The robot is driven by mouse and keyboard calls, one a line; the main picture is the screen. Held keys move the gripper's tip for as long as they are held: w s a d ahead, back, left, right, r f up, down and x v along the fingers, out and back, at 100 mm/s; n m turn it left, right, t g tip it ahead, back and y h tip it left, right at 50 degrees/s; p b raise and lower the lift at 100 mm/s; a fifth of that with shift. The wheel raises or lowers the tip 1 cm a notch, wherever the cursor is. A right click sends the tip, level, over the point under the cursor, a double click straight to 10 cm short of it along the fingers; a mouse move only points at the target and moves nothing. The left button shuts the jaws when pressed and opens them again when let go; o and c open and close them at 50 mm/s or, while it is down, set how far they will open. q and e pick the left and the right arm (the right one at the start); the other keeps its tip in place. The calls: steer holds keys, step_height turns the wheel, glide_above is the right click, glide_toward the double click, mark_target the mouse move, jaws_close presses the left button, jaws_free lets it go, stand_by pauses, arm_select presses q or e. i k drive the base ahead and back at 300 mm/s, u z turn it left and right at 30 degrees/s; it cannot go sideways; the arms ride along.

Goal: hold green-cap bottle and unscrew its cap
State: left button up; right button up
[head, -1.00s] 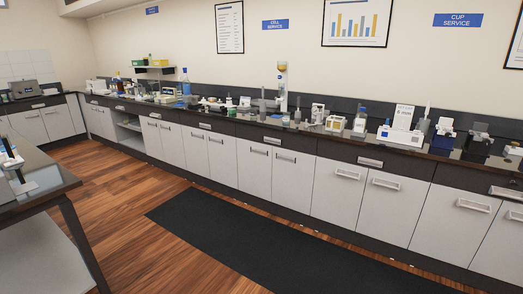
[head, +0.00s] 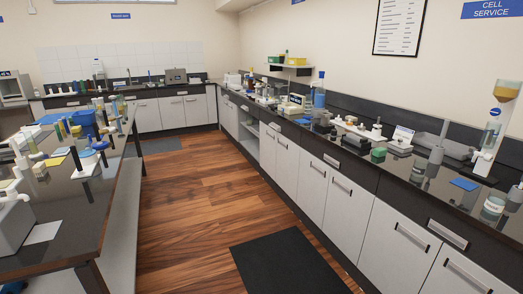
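I cannot pick out a green-cap bottle for certain in the head view. A small green item (head: 378,155) stands on the right-hand counter, too small to tell whether it is a cap or a block. A clear jar with a pale label (head: 493,206) stands nearer on the same counter; its top colour is unclear. Neither of my grippers can be made out in the head view.
The long right-hand counter (head: 400,173) carries lab gear, including a tall column with an amber bulb (head: 507,90). A dark-topped table (head: 75,215) with many tools stands at left. Open wooden floor (head: 190,210) lies between, with a black mat (head: 290,265).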

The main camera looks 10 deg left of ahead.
mark_target(119, 102)
steer(key=u, duration=0.3)
steer(key=i, duration=2.6)
steer(key=u, duration=0.75)
steer(key=i, duration=2.3)
steer(key=u, duration=0.85)
steer(key=i, duration=0.75)
steer(key=u, duration=0.3)
